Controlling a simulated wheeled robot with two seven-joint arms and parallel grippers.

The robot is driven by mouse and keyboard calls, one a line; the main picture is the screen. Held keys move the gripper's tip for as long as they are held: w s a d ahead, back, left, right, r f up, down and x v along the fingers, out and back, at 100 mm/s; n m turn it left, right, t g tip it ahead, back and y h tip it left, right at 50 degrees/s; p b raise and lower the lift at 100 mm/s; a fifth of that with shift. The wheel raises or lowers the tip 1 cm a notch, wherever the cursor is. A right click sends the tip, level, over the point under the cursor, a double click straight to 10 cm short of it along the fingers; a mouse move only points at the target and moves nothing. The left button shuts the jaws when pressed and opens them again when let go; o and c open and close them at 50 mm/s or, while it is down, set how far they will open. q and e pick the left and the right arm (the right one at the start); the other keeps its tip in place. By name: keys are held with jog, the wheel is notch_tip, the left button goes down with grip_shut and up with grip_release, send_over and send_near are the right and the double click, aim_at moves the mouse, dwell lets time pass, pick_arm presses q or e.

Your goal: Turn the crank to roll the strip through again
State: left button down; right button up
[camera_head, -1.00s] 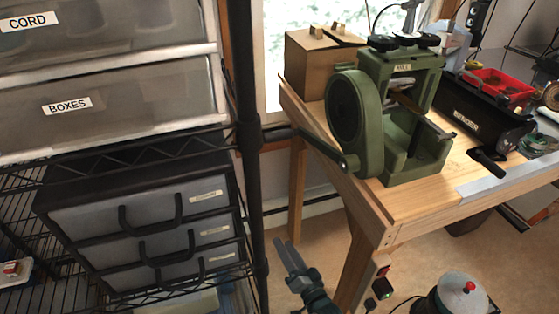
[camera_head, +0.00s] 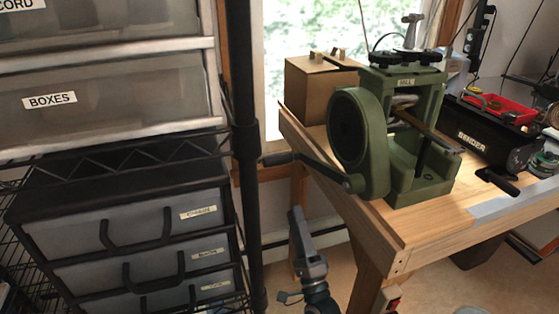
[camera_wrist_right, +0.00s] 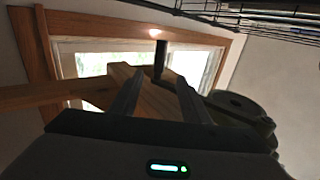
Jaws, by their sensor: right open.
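The green rolling mill (camera_head: 415,180) stands on the wooden bench, with its round side housing (camera_head: 348,130) facing left. Its crank arm (camera_head: 325,173) reaches left past the bench edge and ends in a dark handle (camera_head: 280,158). A brass-coloured strip (camera_head: 425,126) lies through the mill and sticks out toward the front right. My right gripper (camera_head: 296,214) is open and empty, below the handle and apart from it, pointing up. In the right wrist view, a dark upright bar, seemingly the crank handle (camera_wrist_right: 160,60), shows beyond the fingers (camera_wrist_right: 158,88). My left gripper is out of view.
A black shelf post (camera_head: 246,190) stands close left of my right gripper, with a drawer unit (camera_head: 70,222) on the rack. The bench's front left corner (camera_head: 395,255) is to the right.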

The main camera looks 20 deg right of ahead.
send_near(279, 160)
jog(key=x, duration=0.3)
jog(key=p+x, duration=0.1)
jog(key=x, duration=0.2)
jog(key=w+f+p+x, duration=0.1)
jog(key=x, duration=0.2)
jog(key=shift+w+d+r, duration=0.1)
jog(key=shift+w+d, duration=0.15)
jog(key=shift+d, duration=0.05)
jog(key=shift+w+r, duration=0.25)
jog(key=shift+w, duration=0.1)
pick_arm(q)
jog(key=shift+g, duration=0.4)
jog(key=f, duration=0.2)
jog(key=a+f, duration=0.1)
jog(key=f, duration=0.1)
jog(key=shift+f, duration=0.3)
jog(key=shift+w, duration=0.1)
pick_arm(e)
jog(key=shift+c, duration=0.5)
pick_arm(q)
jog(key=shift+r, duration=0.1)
pick_arm(e)
grip_shut()
